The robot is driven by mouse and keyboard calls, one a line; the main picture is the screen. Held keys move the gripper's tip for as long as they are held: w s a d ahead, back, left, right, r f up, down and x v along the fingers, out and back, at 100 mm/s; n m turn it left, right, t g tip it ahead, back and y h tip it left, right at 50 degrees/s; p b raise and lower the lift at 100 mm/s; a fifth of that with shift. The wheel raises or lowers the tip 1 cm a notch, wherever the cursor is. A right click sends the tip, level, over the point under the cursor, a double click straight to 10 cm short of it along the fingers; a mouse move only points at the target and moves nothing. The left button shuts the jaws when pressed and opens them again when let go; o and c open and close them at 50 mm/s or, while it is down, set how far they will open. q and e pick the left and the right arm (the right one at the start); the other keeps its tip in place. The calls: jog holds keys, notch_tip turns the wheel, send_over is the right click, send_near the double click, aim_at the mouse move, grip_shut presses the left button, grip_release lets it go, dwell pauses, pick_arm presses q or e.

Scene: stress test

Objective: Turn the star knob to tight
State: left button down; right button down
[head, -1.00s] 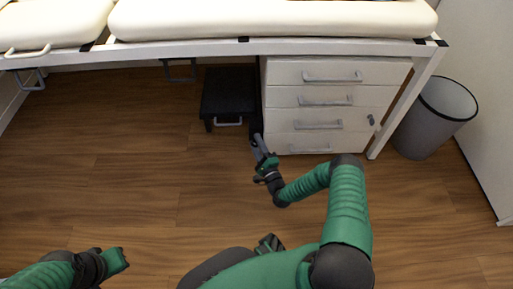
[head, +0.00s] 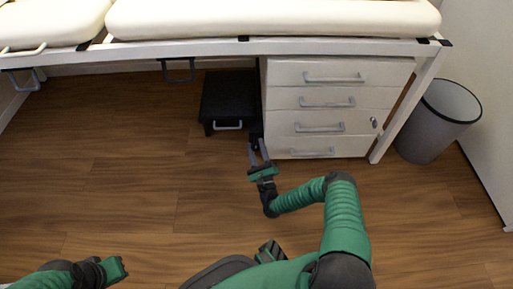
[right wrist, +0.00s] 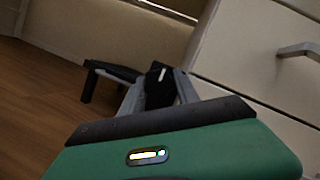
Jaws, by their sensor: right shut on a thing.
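The star knob (right wrist: 158,88) is black with a small white mark and sits between the two grey fingers of my right gripper (right wrist: 157,94) in the right wrist view. In the head view my right gripper (head: 259,150) is low by the left side of the drawer cabinet, with its fingers around the dark knob (head: 256,139). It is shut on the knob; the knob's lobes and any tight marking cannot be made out. My left gripper (head: 118,268) is at the lower left, far from the knob, and its fingers are too unclear to read.
A white drawer cabinet (head: 283,97) with several handles stands right of the knob, under a padded bench (head: 270,18). A black step stool (head: 226,98) is just left of it. A grey bin (head: 430,128) stands at the right. The wooden floor in front is clear.

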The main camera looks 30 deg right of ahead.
jog(key=shift+f, duration=0.15)
jog(key=c, duration=0.9)
grip_release()
jog(key=shift+d, duration=0.1)
